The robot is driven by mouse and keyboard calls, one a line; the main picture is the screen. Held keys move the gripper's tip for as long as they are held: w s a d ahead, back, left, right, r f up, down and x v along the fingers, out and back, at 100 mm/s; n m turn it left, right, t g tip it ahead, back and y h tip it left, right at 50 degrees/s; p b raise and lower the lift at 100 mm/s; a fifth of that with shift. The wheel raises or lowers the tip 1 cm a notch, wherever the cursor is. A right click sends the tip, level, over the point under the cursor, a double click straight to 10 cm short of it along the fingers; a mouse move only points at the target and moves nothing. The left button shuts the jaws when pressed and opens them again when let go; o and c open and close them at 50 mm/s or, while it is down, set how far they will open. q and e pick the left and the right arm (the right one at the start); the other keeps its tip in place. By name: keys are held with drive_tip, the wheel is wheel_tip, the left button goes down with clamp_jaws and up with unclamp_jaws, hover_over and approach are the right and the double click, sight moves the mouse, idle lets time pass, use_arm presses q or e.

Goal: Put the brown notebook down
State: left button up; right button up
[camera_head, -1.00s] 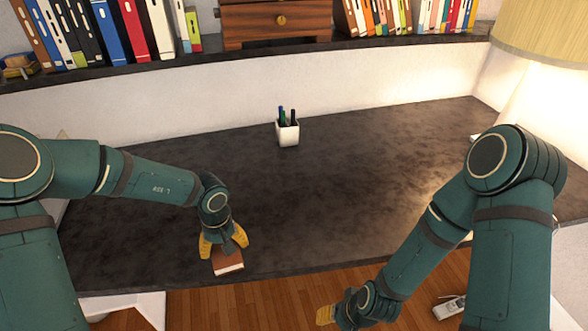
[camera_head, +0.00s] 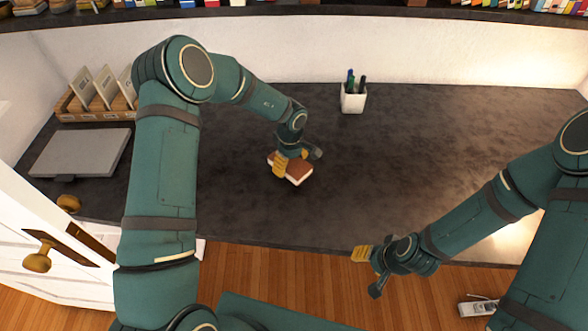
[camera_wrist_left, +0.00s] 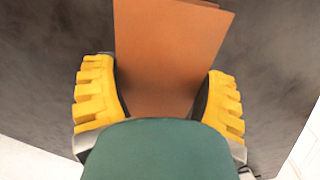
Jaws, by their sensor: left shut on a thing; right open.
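The brown notebook (camera_head: 299,170) is between the yellow-padded fingers of my left gripper (camera_head: 290,164), over the dark desk top (camera_head: 230,200). In the left wrist view the notebook's brown cover (camera_wrist_left: 172,45) reaches out past the fingers of the left gripper (camera_wrist_left: 160,92), which is shut on it. I cannot tell whether the notebook touches the desk or is a little above it. My right gripper (camera_head: 368,272) is open and empty, in front of the desk's front edge, with the wooden floor behind it.
A white pen cup (camera_head: 353,102) stands at the back of the desk. A closed grey laptop (camera_head: 82,153) and a wooden file holder (camera_head: 92,106) are at the left. The middle and right of the desk are clear.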

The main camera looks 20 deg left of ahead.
sight(291, 170)
use_arm(q)
wheel_tip(291, 170, down, 3)
drive_tip(key=shift+f+b, duration=0.1)
drive_tip(key=shift+b, duration=0.2)
drive_tip(key=shift+f, duration=0.2)
drive_tip(key=shift+f, duration=0.1)
drive_tip(key=o, duration=1.2)
wheel_tip(291, 170, up, 12)
drive_tip(key=shift+r+p, duration=0.15)
drive_tip(key=shift+p, duration=0.9)
